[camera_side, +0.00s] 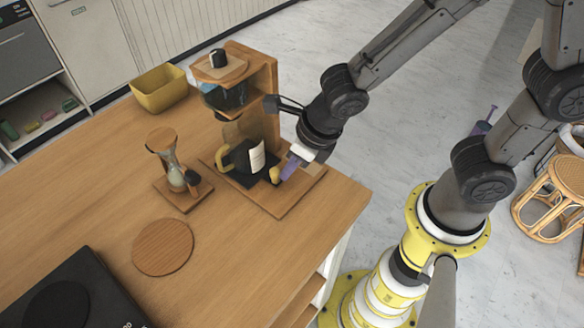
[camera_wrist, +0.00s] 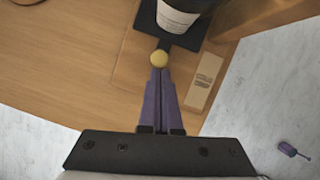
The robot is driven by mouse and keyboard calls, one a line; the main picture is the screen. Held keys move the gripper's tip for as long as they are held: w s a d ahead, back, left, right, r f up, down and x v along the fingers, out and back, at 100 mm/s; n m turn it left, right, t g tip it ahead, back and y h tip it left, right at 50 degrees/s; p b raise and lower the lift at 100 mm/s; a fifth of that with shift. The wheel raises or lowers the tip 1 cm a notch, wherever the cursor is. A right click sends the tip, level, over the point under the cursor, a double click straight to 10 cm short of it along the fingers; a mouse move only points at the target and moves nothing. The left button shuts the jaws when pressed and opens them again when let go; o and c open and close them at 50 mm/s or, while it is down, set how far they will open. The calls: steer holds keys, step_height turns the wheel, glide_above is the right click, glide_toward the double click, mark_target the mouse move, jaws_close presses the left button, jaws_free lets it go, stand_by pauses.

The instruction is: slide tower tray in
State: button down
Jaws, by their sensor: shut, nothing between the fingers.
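The wooden coffee tower (camera_side: 268,80) stands near the table's right edge on a flat wooden base (camera_side: 290,198). Its black tray (camera_side: 240,179) lies low at the front of the tower, with a dark carafe with a white label (camera_side: 257,158) on it. In the wrist view, the tray (camera_wrist: 148,20) carries the carafe (camera_wrist: 175,20) and has a round yellow knob (camera_wrist: 159,58) at its near end. My gripper (camera_wrist: 160,71) is shut, its purple fingers together, with the tips right at the knob. I cannot tell whether they touch. In the side view, my gripper (camera_side: 286,170) is just right of the knob (camera_side: 274,175).
An hourglass-shaped glass vessel (camera_side: 176,176) stands on a small wooden board left of the tower. A yellow bin (camera_side: 160,90) sits behind it. A round wooden disc (camera_side: 163,247) and a black appliance (camera_side: 75,295) lie nearer. The table edge is close to my gripper.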

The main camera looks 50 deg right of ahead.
mark_target(266, 173)
steer(key=shift+w, duration=1.8)
steer(key=shift+r, duration=0.1)
